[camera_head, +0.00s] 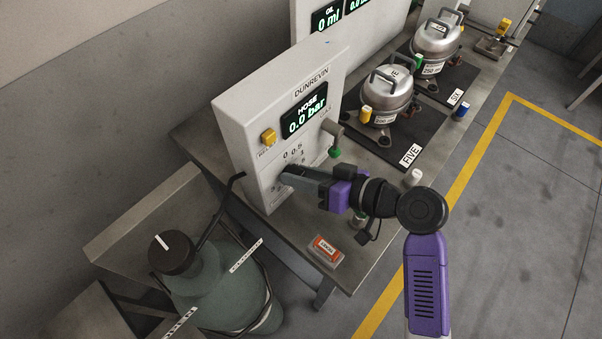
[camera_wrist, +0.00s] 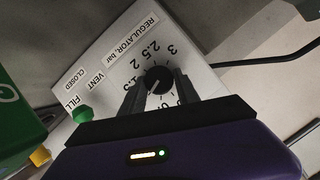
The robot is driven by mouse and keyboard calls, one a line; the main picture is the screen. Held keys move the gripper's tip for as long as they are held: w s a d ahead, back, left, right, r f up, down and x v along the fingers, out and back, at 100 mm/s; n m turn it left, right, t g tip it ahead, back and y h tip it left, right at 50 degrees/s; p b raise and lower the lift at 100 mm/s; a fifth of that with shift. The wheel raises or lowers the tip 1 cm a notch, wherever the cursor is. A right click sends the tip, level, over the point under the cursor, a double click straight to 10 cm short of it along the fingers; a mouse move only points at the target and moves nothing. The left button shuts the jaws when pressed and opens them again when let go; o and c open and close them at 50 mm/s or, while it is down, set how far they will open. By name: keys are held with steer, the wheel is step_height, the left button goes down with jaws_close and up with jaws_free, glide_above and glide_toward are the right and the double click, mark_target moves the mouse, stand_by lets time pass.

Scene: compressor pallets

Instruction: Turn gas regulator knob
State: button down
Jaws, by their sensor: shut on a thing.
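The gas regulator knob (camera_wrist: 158,79) is a round black knob with a pale pointer mark, set in a numbered dial on a white panel (camera_wrist: 200,55). In the wrist view, my gripper (camera_wrist: 157,88) has one finger on each side of the knob and is shut on it. In the head view, my gripper (camera_head: 290,177) reaches the lower front of the white DUNREVIN box (camera_head: 240,118) and hides the knob. The box's green display (camera_head: 304,116) reads HOSE 0.0 bar.
A yellow button (camera_head: 268,137) and a green-tipped lever (camera_head: 335,152) are on the box. A red-labelled small box (camera_head: 325,251) lies on the bench. Compressors (camera_head: 386,98) stand on dark pallets behind. A grey-green gas cylinder (camera_head: 215,275) stands at the front left.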

steer(key=shift+f, duration=0.15)
steer(key=c, duration=0.9)
jaws_free()
steer(key=b+v, duration=0.1)
steer(key=v, duration=0.7)
